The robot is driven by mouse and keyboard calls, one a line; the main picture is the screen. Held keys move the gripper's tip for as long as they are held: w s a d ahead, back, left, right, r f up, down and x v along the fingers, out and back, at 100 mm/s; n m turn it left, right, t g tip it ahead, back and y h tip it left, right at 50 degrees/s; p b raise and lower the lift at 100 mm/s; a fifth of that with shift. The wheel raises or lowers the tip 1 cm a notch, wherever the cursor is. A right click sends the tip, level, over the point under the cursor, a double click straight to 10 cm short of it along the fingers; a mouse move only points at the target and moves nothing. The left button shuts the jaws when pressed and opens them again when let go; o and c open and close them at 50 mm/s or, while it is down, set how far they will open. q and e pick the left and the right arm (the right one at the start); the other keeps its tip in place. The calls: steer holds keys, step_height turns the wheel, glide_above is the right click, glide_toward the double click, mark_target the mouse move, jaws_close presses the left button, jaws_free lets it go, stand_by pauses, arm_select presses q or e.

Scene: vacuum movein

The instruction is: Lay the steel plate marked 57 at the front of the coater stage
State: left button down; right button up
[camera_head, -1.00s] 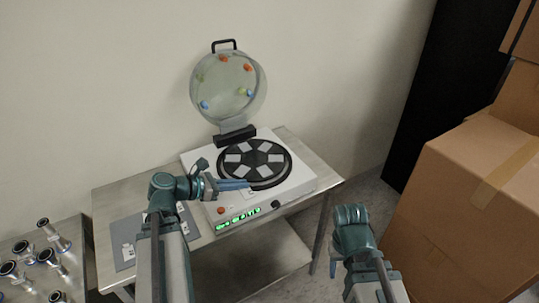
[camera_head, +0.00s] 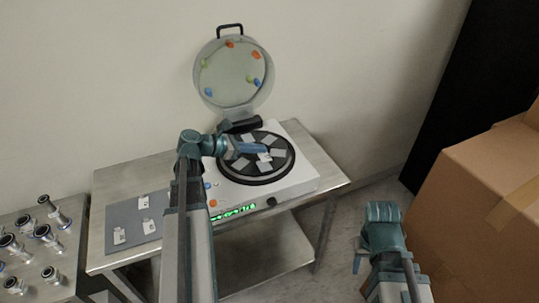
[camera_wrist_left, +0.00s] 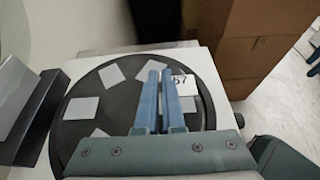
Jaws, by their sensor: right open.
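The coater stage (camera_head: 289,166) is a round black disc with several plain grey plates around it; it also shows in the wrist view (camera_wrist_left: 72,135). My left gripper (camera_head: 263,147) is over the disc, its blue fingers (camera_wrist_left: 160,75) close together with a narrow gap. The steel plate marked 57 (camera_wrist_left: 184,84) shows at the right of the fingertips, partly hidden behind them, and appears held above the disc; its pale label also shows in the head view (camera_head: 265,157). Contact with the disc cannot be told. My right gripper (camera_head: 358,254) is open and empty, well right of the table.
The round clear lid (camera_head: 225,80) stands open behind the coater. A grey mat (camera_head: 112,215) with several labelled plates lies left of the coater. Metal fittings (camera_head: 48,235) stand on a side table. Cardboard boxes (camera_head: 480,215) stand at the right.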

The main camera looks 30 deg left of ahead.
mark_target(258, 163)
arm_select(q)
steer(key=shift+s+a+f, duration=0.1)
steer(key=shift+s, duration=0.05)
steer(key=shift+f+b, duration=0.35)
steer(key=shift+b, duration=0.15)
step_height(258, 163, down, 3)
steer(key=b, duration=0.2)
steer(key=shift+r+b, duration=0.15)
steer(key=shift+b, duration=0.2)
steer(key=shift+r, duration=0.1)
steer(key=shift+f, duration=0.25)
steer(key=c, duration=1)
jaws_free()
steer(key=shift+r, duration=0.1)
steer(key=shift+c, duration=0.2)
steer(key=shift+r, duration=0.1)
